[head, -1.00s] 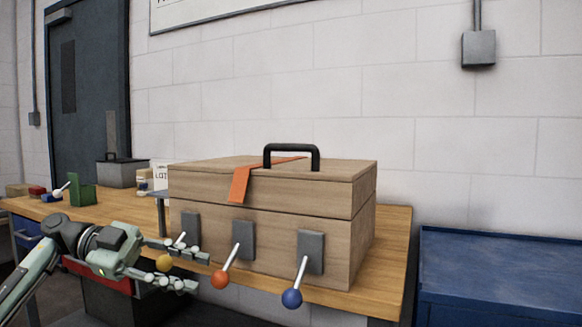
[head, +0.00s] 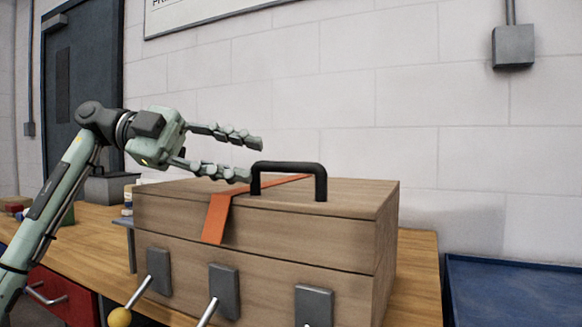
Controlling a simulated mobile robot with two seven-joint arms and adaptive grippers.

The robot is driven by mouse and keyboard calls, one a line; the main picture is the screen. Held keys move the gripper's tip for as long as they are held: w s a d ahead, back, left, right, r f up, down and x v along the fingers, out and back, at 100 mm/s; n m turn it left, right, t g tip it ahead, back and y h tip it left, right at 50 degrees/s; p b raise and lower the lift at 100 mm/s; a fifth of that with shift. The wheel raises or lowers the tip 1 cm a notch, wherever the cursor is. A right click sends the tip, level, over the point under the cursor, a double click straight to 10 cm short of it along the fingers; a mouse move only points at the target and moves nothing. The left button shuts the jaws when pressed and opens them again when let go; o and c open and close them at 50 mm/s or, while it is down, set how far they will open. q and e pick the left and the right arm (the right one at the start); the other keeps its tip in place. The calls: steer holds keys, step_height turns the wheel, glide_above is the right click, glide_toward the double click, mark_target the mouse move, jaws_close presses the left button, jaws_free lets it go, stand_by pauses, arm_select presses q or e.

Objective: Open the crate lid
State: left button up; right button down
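The wooden crate (head: 250,270) stands on the workbench, and its lid (head: 345,225) lies shut on top. A black handle (head: 290,168) rises from the lid, and an orange strap (head: 216,218) runs over the lid and down its front. Several levers on grey plates are on the crate front, the left one with a yellow knob (head: 120,317); the other knobs are cut off by the frame. My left gripper (head: 256,159) is open above the lid, its fingertips just left of the handle, with nothing seen between them. My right gripper is not in view.
The wooden workbench (head: 415,270) runs under the crate, with a grey box (head: 105,190) behind my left arm. A blue cabinet (head: 510,290) stands to the right. The white wall (head: 400,90) is close behind. The space above the lid's right side is clear.

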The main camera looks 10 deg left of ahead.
mark_target(270, 164)
arm_select(q)
steer(key=x, duration=0.7)
steer(key=shift+s+d, duration=0.25)
steer(key=shift+d, duration=0.05)
jaws_close()
